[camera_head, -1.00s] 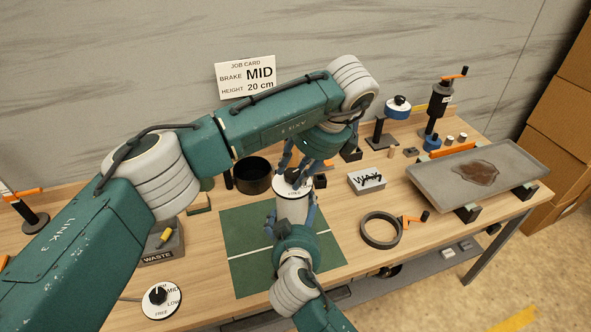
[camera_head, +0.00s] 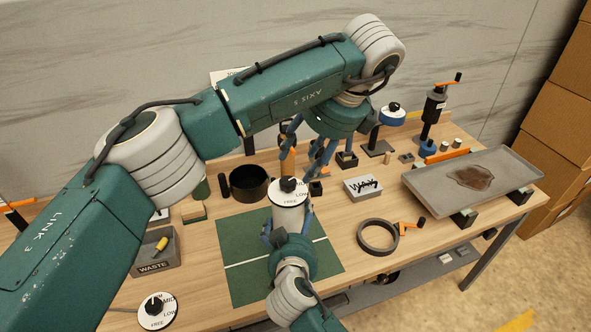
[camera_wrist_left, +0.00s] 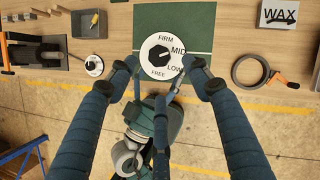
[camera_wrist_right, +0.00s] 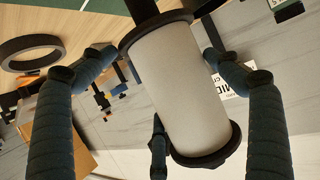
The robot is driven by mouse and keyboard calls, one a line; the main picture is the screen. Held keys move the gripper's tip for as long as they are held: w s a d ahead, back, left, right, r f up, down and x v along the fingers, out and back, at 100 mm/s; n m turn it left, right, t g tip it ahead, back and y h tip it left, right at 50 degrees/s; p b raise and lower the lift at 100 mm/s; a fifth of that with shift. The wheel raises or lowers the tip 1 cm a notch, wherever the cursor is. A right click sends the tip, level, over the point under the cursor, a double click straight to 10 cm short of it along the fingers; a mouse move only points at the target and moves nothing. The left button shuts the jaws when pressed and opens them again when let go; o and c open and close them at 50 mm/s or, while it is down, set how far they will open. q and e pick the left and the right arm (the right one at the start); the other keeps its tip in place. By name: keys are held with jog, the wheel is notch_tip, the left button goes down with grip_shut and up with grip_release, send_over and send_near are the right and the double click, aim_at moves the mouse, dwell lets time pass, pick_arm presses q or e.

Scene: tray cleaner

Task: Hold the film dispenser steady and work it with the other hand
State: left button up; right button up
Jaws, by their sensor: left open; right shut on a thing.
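The film dispenser (camera_head: 289,216) is a white cylinder with black rims, upright over the green mat. Its top dial (camera_head: 288,191) reads FIRM, MID, LOW and FREE around a black knob (camera_wrist_left: 160,56). In the left wrist view the knob's pointer seems turned toward MID. My right gripper (camera_head: 289,232) is shut on the dispenser's body from the near side; the white body (camera_wrist_right: 178,85) fills the space between its fingers in the right wrist view. My left gripper (camera_head: 303,165) is open and empty above the dial, apart from it. Whether the dispenser touches the mat cannot be told.
The green mat (camera_head: 245,280) has a white line. Around it are a black round pot (camera_head: 250,183), a WAX block (camera_head: 363,187), a black ring (camera_head: 377,237), a WASTE bin (camera_head: 153,264) and a second dial (camera_head: 157,311). A stained tray (camera_head: 425,190) stands at right. The job card is mostly hidden.

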pick_arm(q)
jog(key=shift+v, duration=1.75)
pick_arm(e)
jog(key=shift+r, duration=0.15)
jog(key=o, duration=1.5)
jog(key=shift+s, duration=0.15)
